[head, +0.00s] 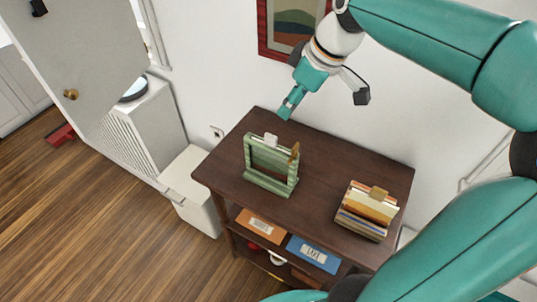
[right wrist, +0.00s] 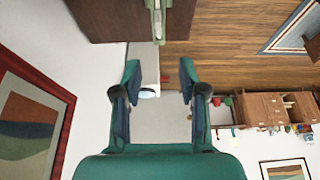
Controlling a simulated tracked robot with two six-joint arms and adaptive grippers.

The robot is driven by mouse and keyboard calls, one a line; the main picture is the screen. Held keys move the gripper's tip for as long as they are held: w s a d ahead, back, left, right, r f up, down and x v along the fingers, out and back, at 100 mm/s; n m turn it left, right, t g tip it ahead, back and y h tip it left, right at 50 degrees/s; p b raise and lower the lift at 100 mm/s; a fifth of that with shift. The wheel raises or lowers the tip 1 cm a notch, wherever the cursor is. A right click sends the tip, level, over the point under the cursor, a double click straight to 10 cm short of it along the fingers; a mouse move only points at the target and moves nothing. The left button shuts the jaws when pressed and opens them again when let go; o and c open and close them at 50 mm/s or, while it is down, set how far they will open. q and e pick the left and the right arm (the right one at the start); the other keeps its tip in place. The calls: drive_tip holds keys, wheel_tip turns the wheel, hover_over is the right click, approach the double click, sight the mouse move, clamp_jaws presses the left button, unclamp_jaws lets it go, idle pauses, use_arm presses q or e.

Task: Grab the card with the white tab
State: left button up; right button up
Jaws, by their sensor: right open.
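The card with the white tab (head: 271,139) stands upright in a pale green slotted holder (head: 268,183) on the dark wooden cabinet. Only its tab and upper edge show clearly; the holder hides much of the rest. A brown tab (head: 295,152) sticks up at the holder's right end. My right gripper (head: 290,103) is above the cabinet's back edge, behind and above the white tab, apart from it. In the right wrist view its two fingers (right wrist: 160,74) are spread with nothing between them. The holder's end shows at that view's top edge. My left gripper is not in view.
A second holder of striped cards with a tan tab (head: 378,193) stands at the right of the cabinet top (head: 322,170). Orange (head: 261,226) and blue (head: 313,254) boxes sit on the shelf below. The wall and a framed picture (head: 292,25) are close behind my right gripper.

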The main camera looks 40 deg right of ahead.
sight(272, 135)
drive_tip(key=x, duration=0.7)
drive_tip(key=p+x, duration=0.1)
drive_tip(key=x, duration=0.6)
drive_tip(key=shift+s+d+f, duration=0.1)
drive_tip(key=shift+s+d, duration=0.05)
drive_tip(key=shift+d, duration=0.1)
clamp_jaws()
